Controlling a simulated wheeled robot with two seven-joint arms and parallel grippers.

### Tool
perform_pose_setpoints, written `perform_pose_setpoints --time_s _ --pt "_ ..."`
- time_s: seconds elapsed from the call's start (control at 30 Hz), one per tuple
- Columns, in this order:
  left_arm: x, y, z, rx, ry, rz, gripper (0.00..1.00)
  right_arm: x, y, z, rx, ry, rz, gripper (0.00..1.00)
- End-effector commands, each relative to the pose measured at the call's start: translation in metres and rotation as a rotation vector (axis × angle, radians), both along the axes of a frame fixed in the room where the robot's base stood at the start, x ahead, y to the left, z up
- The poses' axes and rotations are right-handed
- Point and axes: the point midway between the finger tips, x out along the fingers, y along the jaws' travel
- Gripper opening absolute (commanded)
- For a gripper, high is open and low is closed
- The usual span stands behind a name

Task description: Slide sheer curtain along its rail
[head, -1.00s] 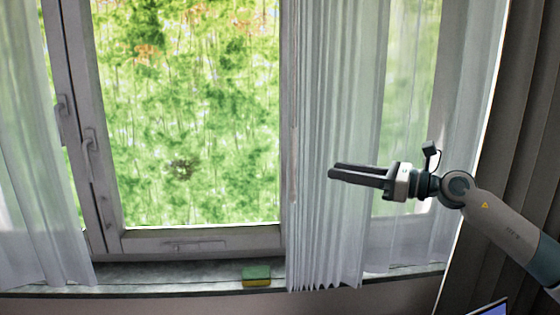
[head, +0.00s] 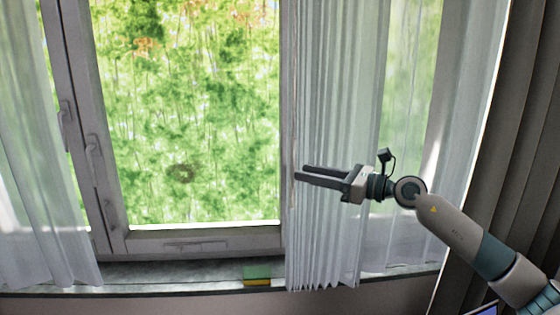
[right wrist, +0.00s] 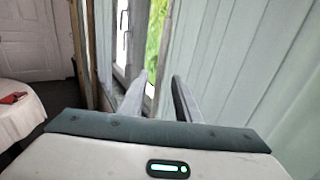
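The right-hand white sheer curtain (head: 335,90) hangs in gathered folds over the middle of the window in the head view. Its left edge hangs just right of the uncovered pane. In the right wrist view, pale curtain cloth (right wrist: 235,65) fills the right side. My right gripper (head: 300,172) points left in front of the gathered folds, its tips near their left edge. In the wrist view its two fingers stand apart, with the window showing between them and no cloth clearly between them. Contact with the curtain cannot be told. The rail is out of view. My left gripper is not in view.
A second sheer curtain (head: 40,190) hangs at the left. Window handles (head: 93,150) stick out from the frame. A green and yellow sponge (head: 257,274) lies on the sill (head: 180,275). A dark curtain (head: 515,130) hangs at the right. A white-covered table (right wrist: 18,115) shows in the wrist view.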

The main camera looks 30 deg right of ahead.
Motion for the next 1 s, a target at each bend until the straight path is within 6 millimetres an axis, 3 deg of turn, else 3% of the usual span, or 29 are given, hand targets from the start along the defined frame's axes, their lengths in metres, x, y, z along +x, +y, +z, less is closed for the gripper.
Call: perform_pose_setpoints --time_s 0.03,0.2,0.5,0.97,1.0 --pt "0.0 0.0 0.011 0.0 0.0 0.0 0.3 0.008 0.006 0.007 0.003 -0.003 0.002 0.3" --pt "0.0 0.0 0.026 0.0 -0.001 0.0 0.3 0.032 0.024 0.006 0.003 -0.001 0.001 0.3" --pt "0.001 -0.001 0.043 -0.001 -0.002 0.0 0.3 0.064 0.047 0.003 0.001 0.0 0.0 0.3" --pt "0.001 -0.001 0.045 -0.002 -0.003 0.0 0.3 0.071 0.052 0.0 0.0 0.0 0.0 0.3" --pt "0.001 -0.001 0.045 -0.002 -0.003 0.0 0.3 0.071 0.052 0.0 0.0 0.0 0.0 0.23"
